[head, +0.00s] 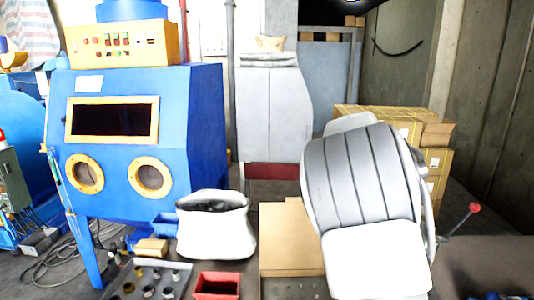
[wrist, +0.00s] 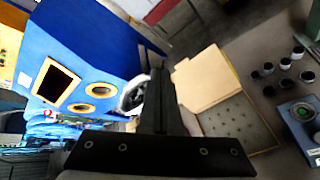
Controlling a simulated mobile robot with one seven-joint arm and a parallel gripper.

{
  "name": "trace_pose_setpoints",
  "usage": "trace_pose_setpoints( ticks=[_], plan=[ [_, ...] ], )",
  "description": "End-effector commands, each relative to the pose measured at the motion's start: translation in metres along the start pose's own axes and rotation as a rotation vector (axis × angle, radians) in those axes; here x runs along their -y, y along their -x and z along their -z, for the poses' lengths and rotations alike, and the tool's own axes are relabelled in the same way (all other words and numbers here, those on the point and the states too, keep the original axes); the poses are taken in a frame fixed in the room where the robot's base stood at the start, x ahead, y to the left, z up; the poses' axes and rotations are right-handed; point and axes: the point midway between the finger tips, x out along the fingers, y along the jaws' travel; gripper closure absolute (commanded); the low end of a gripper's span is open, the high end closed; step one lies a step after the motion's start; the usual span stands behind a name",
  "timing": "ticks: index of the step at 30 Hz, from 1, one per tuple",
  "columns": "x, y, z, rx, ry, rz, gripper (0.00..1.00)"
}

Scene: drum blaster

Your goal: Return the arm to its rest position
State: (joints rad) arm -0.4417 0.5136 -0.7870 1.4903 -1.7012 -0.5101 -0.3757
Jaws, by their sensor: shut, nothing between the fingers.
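My gripper (wrist: 158,72) shows in the wrist view as dark fingers lying together, shut with nothing between them. It points toward the gap between the blue blast cabinet (wrist: 85,45) and a tan open box (wrist: 207,80). The fingers look clear of both, though depth is hard to judge. The head view does not clearly show the gripper; only a small dark part (head: 350,3) appears at its top edge. The cabinet (head: 205,130) stands at left in the head view, with a dark window and two round ports.
A grey slatted drum (head: 345,180) with a red-knobbed lever (head: 474,207) fills the right foreground. Cardboard boxes (head: 437,160) are behind. Black pieces (wrist: 268,70) and a blue device (wrist: 291,108) lie right.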

Motion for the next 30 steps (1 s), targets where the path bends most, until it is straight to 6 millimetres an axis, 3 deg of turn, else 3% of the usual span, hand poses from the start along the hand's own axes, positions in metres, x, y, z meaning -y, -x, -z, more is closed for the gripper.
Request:
trace_pose_setpoints(
  ticks=[3,6,10,14,20,26,30],
  plan=[
    [0.006,0.040,-0.035,0.133,-0.297,-0.059,1.00],
    [0.019,0.074,-0.054,0.224,-0.538,-0.085,1.00],
    [0.042,0.118,-0.062,0.318,-0.844,-0.092,1.00],
    [0.070,0.161,-0.051,0.383,-1.136,-0.065,1.00],
    [0.112,0.222,0.002,0.433,-1.542,0.039,1.00],
    [0.147,0.280,0.090,0.439,-1.881,0.218,1.00],
    [0.167,0.318,0.162,0.432,-2.064,0.375,1.00]
  ],
)
